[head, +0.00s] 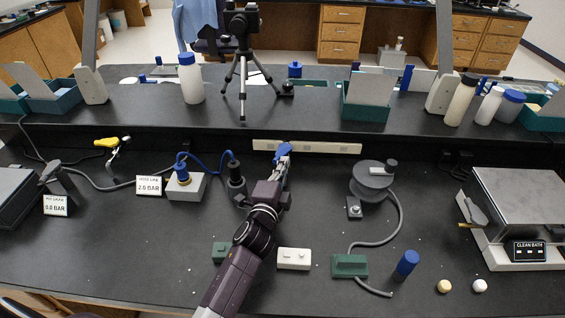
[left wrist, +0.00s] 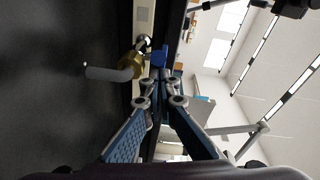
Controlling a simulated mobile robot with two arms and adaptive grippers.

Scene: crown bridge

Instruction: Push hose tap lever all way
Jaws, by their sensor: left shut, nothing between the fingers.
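My left gripper (head: 280,163) is shut and empty at the back of the bench, in front of the white socket strip. In the left wrist view its blue fingers (left wrist: 165,90) meet at their tips. Just beyond them is a brass tap (left wrist: 128,66) with a grey bent spout. A bright blue lever-like piece (left wrist: 158,56) lies at the fingertips; it also shows in the head view (head: 283,149). Whether the fingers touch it, I cannot tell. In the head view the gripper hides most of this tap. My right gripper is not in view.
A yellow-handled tap (head: 106,142) stands at the back left. A grey round device (head: 372,182) stands to the right. A raised shelf edge runs behind.

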